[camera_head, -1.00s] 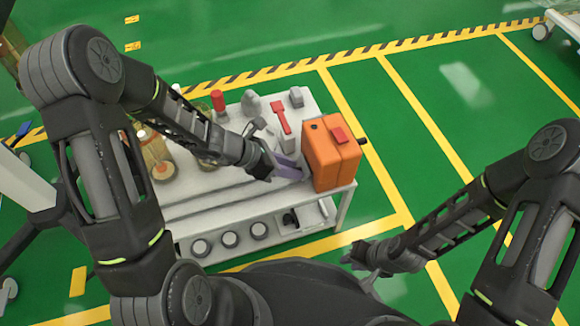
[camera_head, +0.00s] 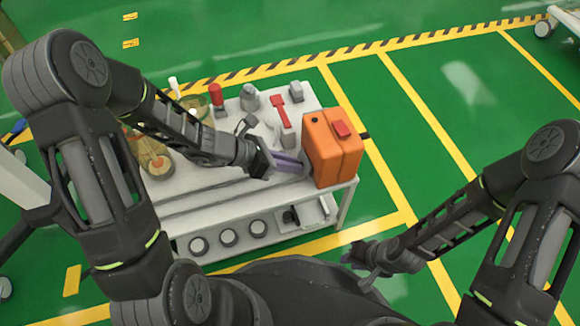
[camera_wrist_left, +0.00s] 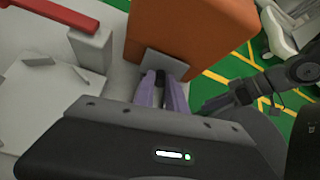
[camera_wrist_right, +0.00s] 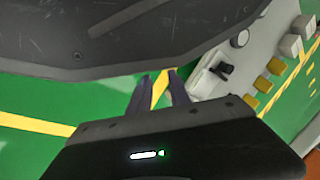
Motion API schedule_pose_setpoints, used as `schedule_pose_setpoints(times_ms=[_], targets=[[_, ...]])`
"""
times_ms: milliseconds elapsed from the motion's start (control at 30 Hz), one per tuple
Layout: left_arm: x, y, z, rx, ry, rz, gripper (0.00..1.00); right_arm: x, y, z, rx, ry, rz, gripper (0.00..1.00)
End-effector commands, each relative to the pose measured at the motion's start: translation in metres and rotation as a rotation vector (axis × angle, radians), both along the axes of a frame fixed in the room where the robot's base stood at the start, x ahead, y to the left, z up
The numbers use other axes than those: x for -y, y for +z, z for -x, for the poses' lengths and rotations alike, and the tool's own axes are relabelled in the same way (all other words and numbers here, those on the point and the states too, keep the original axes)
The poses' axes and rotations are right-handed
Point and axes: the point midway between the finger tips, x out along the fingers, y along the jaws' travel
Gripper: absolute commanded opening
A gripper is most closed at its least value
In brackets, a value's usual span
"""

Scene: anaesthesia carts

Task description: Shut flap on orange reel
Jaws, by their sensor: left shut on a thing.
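The orange reel (camera_head: 332,150) is a boxy orange case with a red patch on top, standing at the right end of the white cart top. In the left wrist view its orange side (camera_wrist_left: 190,30) fills the upper middle. A small grey flap (camera_wrist_left: 165,64) sits low on that side. My left gripper (camera_head: 300,166) is beside the reel's left face, its purple fingers (camera_wrist_left: 164,82) shut on the flap's near edge; the exact contact is partly hidden. My right gripper (camera_head: 366,283) hangs empty in front of the cart, its fingers (camera_wrist_right: 158,80) apart with floor showing between them.
The white cart (camera_head: 215,198) carries a red-handled tool (camera_head: 282,110), a red-topped item (camera_head: 216,95), grey items and brownish jars (camera_head: 152,155) at left. Green floor right of the cart is clear.

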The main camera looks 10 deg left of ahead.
Motion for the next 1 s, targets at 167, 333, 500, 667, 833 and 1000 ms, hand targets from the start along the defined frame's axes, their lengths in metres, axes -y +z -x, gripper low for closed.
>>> schedule_pose_setpoints(times_ms=[167, 333, 500, 667, 833, 1000], targets=[[0.002, -0.02, -0.001, 0.085, 0.003, 0.135, 0.0, 0.0, -0.051, -0.006, 0.013, -0.008, 0.001, 0.23], [0.005, -0.019, -0.003, 0.155, 0.0, 0.247, 0.0, 0.001, -0.065, -0.011, 0.018, -0.011, -0.003, 0.23], [0.006, -0.014, -0.003, 0.175, 0.0, 0.274, 0.0, 0.001, -0.064, -0.012, 0.018, -0.011, -0.005, 0.23], [0.006, -0.013, -0.003, 0.175, 0.0, 0.273, 0.0, 0.001, -0.063, -0.011, 0.017, -0.01, -0.005, 0.23], [0.006, -0.013, -0.003, 0.174, 0.001, 0.272, 0.27, 0.001, -0.063, -0.011, 0.016, -0.01, -0.004, 0.23], [0.005, -0.013, -0.004, 0.174, 0.002, 0.272, 0.38, 0.001, -0.064, -0.011, 0.016, -0.01, -0.004, 0.23]])
